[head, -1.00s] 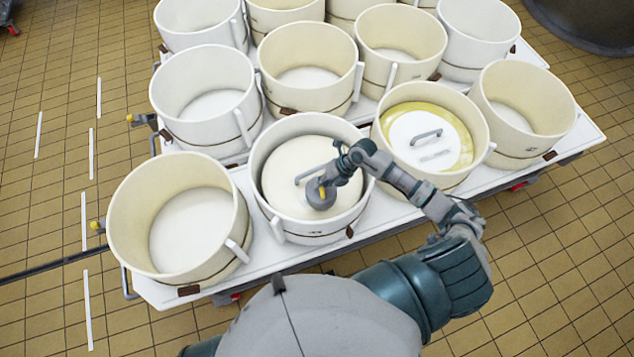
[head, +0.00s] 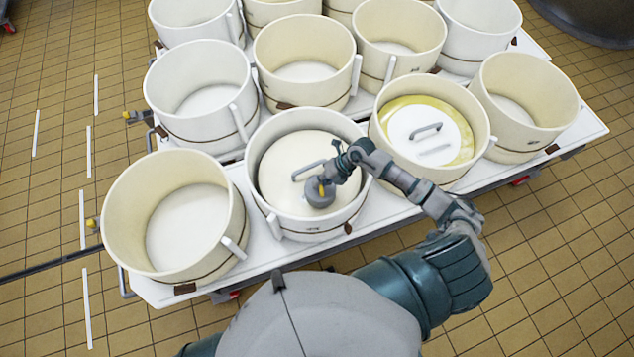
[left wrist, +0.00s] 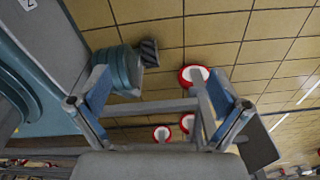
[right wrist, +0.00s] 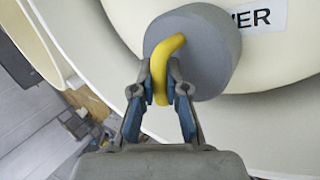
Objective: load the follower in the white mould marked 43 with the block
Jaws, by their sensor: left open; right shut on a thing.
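The white mould (head: 262,215) stands in the front row, second from the left; its mark is too small to read. A cream follower (head: 283,160) with a grey bar handle (head: 308,170) lies inside it. The grey round block (head: 320,192) rests on or just above the follower near its front right edge; I cannot tell if they touch. My right gripper (right wrist: 160,88) is shut on the block's yellow handle (right wrist: 160,65), beside part of a label. In the left wrist view my left gripper (left wrist: 160,90) is open and empty, with floor behind it.
The moulds stand close together on a white trolley (head: 262,258). An empty mould (head: 120,240) is at left, and one with a yellow-rimmed follower (head: 430,125) is at right. Tiled floor (head: 50,200) lies open to the left. Red-rimmed wheels (left wrist: 195,75) show in the left wrist view.

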